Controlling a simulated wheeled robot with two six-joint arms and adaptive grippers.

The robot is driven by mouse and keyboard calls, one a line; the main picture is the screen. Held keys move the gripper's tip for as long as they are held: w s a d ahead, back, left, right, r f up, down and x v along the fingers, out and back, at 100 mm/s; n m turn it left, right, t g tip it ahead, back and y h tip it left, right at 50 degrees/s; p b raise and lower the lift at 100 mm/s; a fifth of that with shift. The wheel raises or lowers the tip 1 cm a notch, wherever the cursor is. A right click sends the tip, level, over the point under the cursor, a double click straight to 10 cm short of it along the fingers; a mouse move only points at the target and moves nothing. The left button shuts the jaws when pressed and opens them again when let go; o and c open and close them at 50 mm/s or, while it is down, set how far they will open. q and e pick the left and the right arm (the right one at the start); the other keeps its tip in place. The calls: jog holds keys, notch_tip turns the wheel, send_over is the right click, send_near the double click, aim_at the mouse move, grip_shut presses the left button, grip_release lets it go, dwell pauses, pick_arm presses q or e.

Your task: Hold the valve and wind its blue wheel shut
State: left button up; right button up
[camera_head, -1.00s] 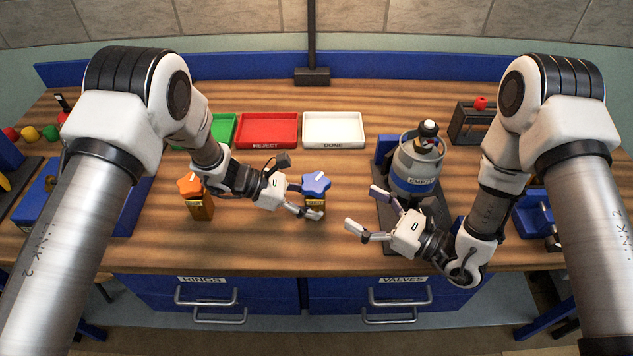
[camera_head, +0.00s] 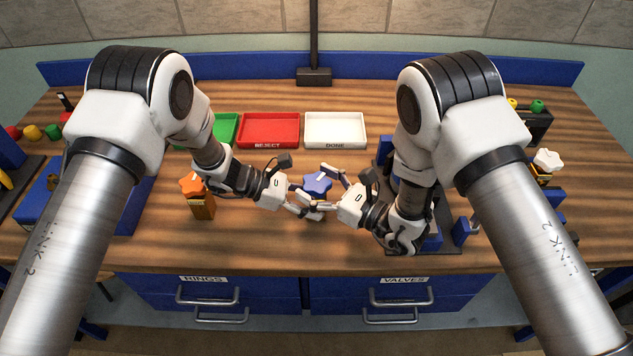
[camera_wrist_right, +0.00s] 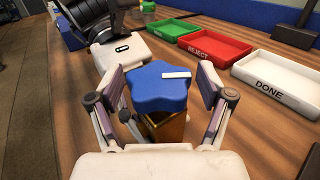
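The valve has a blue star-shaped wheel (camera_head: 317,183) with a white stripe and a brass body (camera_wrist_right: 165,130). My right gripper (camera_wrist_right: 160,88) is open, with one pad on each side of the blue wheel and small gaps showing. It also shows in the head view (camera_head: 325,190), coming from the right.
An orange-wheeled valve (camera_head: 201,200) stands to the left. Green (camera_head: 225,128), red REJECT (camera_head: 270,129) and white DONE (camera_head: 335,129) trays lie behind. Blue fixtures (camera_head: 462,231) are at right, partly behind my right arm. The front middle table is clear.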

jog(key=c, duration=0.7)
jog(key=shift+m+t+h, duration=0.7)
jog(key=shift+t+h, duration=0.1)
jog(key=shift+t, duration=0.1)
jog(key=o, duration=1.2)
jog(key=shift+c, duration=0.2)
jog(key=v, duration=1.2)
jog(key=shift+s, duration=0.1)
